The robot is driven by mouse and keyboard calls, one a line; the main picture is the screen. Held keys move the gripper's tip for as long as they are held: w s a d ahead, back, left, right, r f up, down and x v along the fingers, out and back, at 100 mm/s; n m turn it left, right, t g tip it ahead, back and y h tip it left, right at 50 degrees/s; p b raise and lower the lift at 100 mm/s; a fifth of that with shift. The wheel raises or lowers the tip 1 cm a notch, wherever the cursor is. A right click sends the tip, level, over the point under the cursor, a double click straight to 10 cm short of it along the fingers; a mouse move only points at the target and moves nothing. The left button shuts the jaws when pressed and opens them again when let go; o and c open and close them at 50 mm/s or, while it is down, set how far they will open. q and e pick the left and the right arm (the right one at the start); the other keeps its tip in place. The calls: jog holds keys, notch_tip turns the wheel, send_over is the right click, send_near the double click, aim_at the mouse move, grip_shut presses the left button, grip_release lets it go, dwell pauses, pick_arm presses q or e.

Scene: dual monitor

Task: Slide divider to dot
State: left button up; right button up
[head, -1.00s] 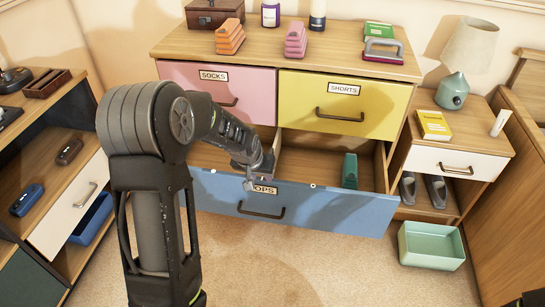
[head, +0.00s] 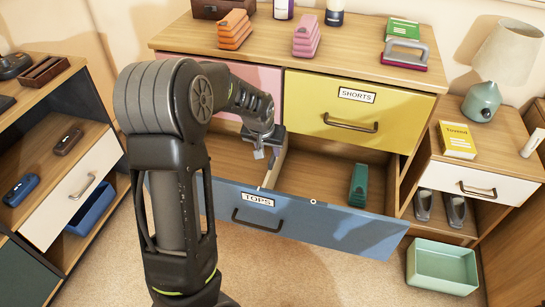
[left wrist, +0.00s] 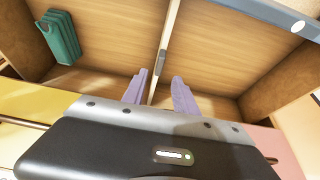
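The blue TOPS drawer (head: 340,232) is pulled open. A thin wooden divider (head: 274,168) runs front to back inside it, and shows in the left wrist view (left wrist: 163,45). A white dot (head: 313,202) sits on the front's top edge, right of the divider. In the left wrist view a white dot (left wrist: 298,27) on that edge lies on the pink-drawer side of the divider. My left gripper (head: 262,154) reaches into the drawer; its lilac fingers (left wrist: 160,90) are apart, one on each side of the divider. Contact is unclear. My right gripper is out of view.
A green stacked item (head: 358,186) lies in the drawer's right compartment. The yellow SHORTS drawer (head: 335,118) and pink drawer (head: 235,76) are shut just above. A mint bin (head: 442,267) stands on the floor at right. A shelf unit (head: 90,145) is at left.

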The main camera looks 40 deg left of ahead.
aim_at(271, 159)
pick_arm(q)
jog(key=b+x, duration=0.2)
jog(key=x, duration=0.5)
jog(key=shift+w+f, duration=0.15)
jog(key=shift+f, duration=0.15)
grip_shut()
jog(key=shift+a, duration=0.1)
dwell(1.1)
